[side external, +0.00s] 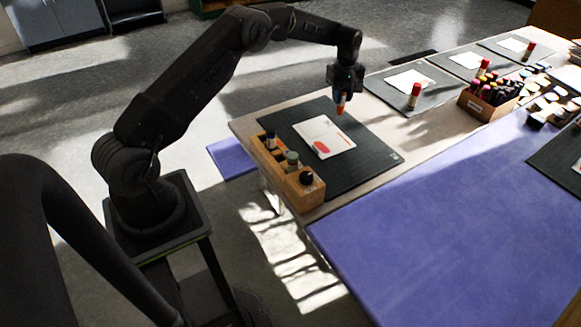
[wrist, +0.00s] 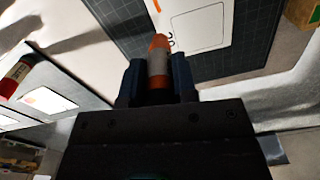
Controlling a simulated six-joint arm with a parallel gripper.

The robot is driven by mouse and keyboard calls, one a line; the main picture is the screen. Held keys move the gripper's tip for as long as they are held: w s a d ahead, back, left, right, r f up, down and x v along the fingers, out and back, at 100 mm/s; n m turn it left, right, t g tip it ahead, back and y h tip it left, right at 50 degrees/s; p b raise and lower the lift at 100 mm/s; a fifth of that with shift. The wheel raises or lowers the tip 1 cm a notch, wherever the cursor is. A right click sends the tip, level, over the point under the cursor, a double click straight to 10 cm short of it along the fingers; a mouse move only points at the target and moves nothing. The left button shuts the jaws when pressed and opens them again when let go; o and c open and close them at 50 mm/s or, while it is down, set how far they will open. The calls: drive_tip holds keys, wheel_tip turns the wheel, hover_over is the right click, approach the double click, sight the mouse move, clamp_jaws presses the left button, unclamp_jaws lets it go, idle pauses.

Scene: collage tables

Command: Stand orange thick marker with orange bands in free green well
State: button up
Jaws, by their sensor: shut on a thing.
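My gripper (side external: 342,92) is shut on the orange marker (side external: 341,104) and holds it above the far part of the dark mat, apart from the card below. In the wrist view the marker (wrist: 159,62), orange with a pale grey middle, sits between the two blue fingers (wrist: 158,78). A wooden holder (side external: 302,190) stands at the left edge of the near mat, with several dark-topped items in it. One has a greenish top (side external: 292,157). I cannot make out a free green well at this size.
A white card (side external: 324,137) with a red patch lies on the dark mat (side external: 362,165). Glue sticks, one red and white (side external: 415,95), stand on mats further right, near a wooden box of markers (side external: 488,106). A purple surface (side external: 450,220) fills the right front.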

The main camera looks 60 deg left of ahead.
drive_tip(key=s+a+r+n, duration=0.2)
drive_tip(key=s+a+r, duration=0.1)
drive_tip(key=s, duration=0.9)
drive_tip(key=s+a+r+n, duration=0.2)
drive_tip(key=s+a, duration=0.1)
drive_tip(key=s, duration=0.9)
drive_tip(key=shift+d+f, duration=0.15)
drive_tip(key=shift+f, duration=1.15)
drive_tip(key=shift+d+f, duration=0.1)
drive_tip(key=shift+f, duration=1.2)
drive_tip(key=shift+f, duration=0.65)
drive_tip(key=shift+f, duration=0.35)
drive_tip(key=shift+f, duration=1.65)
drive_tip(key=shift+f, duration=0.25)
